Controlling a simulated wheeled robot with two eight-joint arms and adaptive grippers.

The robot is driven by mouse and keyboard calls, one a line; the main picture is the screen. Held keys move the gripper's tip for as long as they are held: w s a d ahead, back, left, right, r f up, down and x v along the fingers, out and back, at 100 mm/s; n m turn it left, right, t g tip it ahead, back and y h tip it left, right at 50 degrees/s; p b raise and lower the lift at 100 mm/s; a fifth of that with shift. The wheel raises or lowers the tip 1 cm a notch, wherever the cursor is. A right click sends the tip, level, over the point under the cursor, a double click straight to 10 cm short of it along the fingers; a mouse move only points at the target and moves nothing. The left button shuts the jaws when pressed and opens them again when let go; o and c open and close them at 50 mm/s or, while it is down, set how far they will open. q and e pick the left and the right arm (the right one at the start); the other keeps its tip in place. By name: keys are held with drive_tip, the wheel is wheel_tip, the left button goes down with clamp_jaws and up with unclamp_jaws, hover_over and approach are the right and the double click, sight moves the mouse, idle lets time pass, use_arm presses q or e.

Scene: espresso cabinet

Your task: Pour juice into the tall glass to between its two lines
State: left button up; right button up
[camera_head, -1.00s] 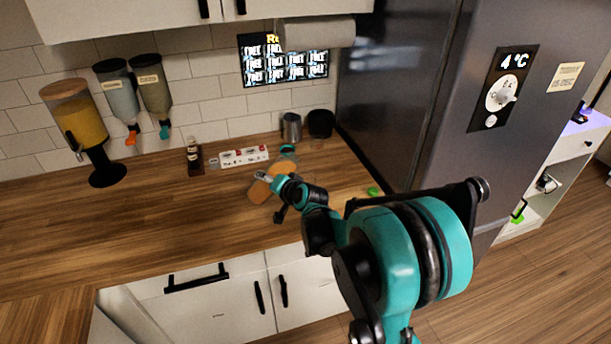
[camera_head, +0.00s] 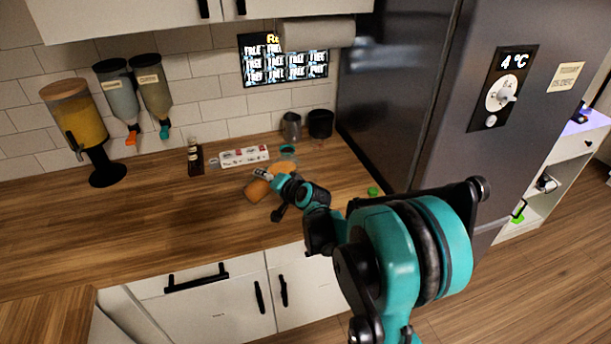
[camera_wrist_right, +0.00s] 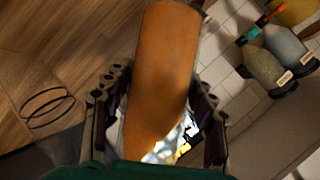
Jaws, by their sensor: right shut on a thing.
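My right gripper (camera_head: 268,180) is shut on an orange juice container (camera_head: 256,190) above the counter, and the container looks tilted. In the right wrist view the container (camera_wrist_right: 165,70) lies between the two fingers (camera_wrist_right: 155,115) and fills the middle. Two thin dark rings over the wood at the left of that view look like the lines of the clear tall glass (camera_wrist_right: 48,105); its walls and any juice in it cannot be made out. I cannot pick out the glass in the head view. My left gripper is out of view.
A juice dispenser (camera_head: 82,125) and two wall dispensers (camera_head: 120,98) are at the left. A small dark bottle (camera_head: 194,157), a white labelled box (camera_head: 243,156), a metal cup (camera_head: 291,126) and a dark cup (camera_head: 320,123) stand at the back.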

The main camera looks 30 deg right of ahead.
drive_tip(key=shift+w+a+r+m+y+b, duration=0.1)
drive_tip(key=shift+a+m+y+b, duration=0.3)
drive_tip(key=shift+m, duration=0.2)
idle(0.9)
drive_tip(key=shift+a+r+m+t+y+p, duration=0.15)
drive_tip(key=shift+r+m+t+y+p, duration=0.15)
drive_tip(key=shift+r+m+t+y, duration=0.4)
idle(0.6)
drive_tip(key=shift+d+r+m, duration=0.2)
drive_tip(key=shift+r, duration=0.35)
drive_tip(key=shift+d+r+m, duration=0.15)
drive_tip(key=shift+r+m, duration=0.05)
drive_tip(key=shift+r, duration=0.3)
idle(1.3)
drive_tip(key=shift+t+y+b, duration=0.3)
idle(1.2)
